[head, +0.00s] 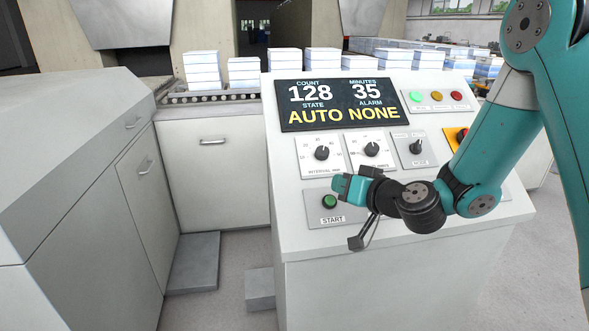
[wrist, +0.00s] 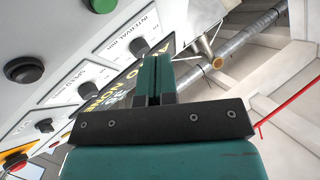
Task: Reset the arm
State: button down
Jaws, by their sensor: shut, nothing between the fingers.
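My gripper (head: 345,187) is in front of the sloped white control panel, just right of and above the green START button (head: 329,202). Its teal fingers are together with nothing between them, and the closed fingers also show in the wrist view (wrist: 152,80). I cannot tell how far the fingertips are from the panel. My teal arm (head: 497,138) reaches in from the upper right and covers part of the panel's lower right. The display (head: 335,104) reads count 128, minutes 35, state AUTO, alarm NONE.
Two dial knobs (head: 322,153) and a mode switch (head: 416,147) sit above the gripper. A red emergency button (head: 461,136) is partly behind my arm. Stacks of white blocks (head: 203,70) stand on a roller conveyor (head: 215,97) behind. Floor right of the console looks clear.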

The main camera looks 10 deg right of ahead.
jog(key=s+a+r+n+g+y+p, duration=0.1)
jog(key=s+a+r+n+g+y, duration=0.1)
jog(key=s+a+r+n+g, duration=0.25)
jog(key=s+a+r+n+g+y, duration=0.1)
jog(key=s+a+g, duration=0.2)
jog(key=s+a, duration=0.3)
jog(key=s+d+r+g+h, duration=0.1)
jog(key=s+d+g+h, duration=0.1)
jog(key=s, duration=0.7)
jog(key=s+d+r+n+g+h+p, duration=0.1)
jog(key=s+d+r+g+h, duration=0.1)
jog(key=s, duration=0.8)
jog(key=shift+d+g+h, duration=0.6)
jog(key=shift+g+h, duration=0.1)
jog(key=shift+g, duration=0.35)
